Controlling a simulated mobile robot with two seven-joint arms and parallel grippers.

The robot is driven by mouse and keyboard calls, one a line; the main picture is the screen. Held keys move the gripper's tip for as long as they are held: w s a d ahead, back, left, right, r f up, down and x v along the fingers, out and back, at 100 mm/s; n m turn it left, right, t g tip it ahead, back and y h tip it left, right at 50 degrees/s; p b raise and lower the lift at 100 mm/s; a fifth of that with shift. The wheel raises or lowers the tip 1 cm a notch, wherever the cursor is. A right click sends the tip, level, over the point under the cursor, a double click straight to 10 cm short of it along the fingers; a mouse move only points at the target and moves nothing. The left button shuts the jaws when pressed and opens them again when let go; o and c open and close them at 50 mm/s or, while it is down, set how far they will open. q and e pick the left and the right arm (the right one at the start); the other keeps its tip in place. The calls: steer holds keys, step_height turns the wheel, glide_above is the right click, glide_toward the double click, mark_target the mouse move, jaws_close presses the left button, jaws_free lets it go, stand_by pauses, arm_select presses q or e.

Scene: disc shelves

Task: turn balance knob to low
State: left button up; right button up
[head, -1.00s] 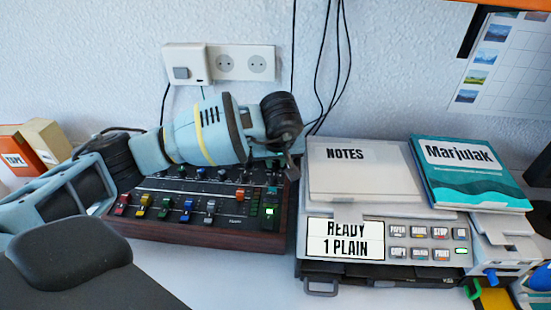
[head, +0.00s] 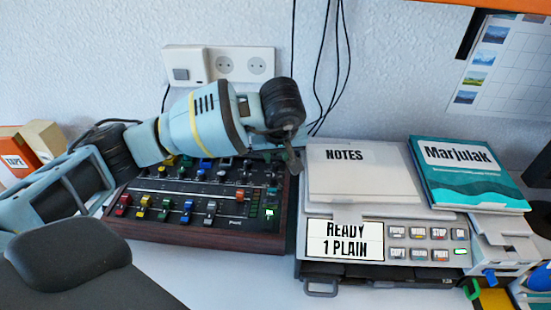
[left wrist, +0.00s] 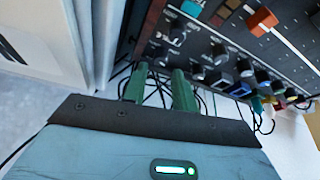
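The mixer (head: 190,236), a dark panel in a wooden case, carries rows of small knobs and coloured sliders. I cannot tell which knob is balance; the labels are too small. My left arm reaches over the mixer's back, hiding part of its upper rows. My left gripper (head: 294,160) points down at the mixer's back right corner. In the left wrist view its two green fingers (left wrist: 160,90) are apart with nothing between them. Black knobs (left wrist: 218,53) and an orange slider cap (left wrist: 261,21) show beyond the fingertips. My right gripper is not in view.
A wall socket (head: 240,64) and hanging cables are behind. A tape box (head: 18,150) is at left.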

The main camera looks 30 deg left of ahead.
mark_target(274, 164)
arm_select(q)
steer(key=v, duration=0.3)
steer(key=shift+s+r, duration=0.15)
steer(key=shift+r, duration=0.2)
steer(key=shift+w+a+f+m+t+h+b, duration=0.15)
steer(key=shift+w+a+f+m+h+b, duration=0.2)
steer(key=shift+f+m, duration=0.7)
steer(key=shift+w+a+f+m+t+h+b, duration=0.25)
steer(key=shift+f+m, duration=0.35)
steer(key=shift+f, duration=0.8)
steer(key=shift+w+a+f+m+t+h+b, duration=0.1)
steer(key=shift+w+a+f+m+h+b, duration=0.25)
steer(key=shift+f+m, duration=0.7)
steer(key=shift+f, duration=0.15)
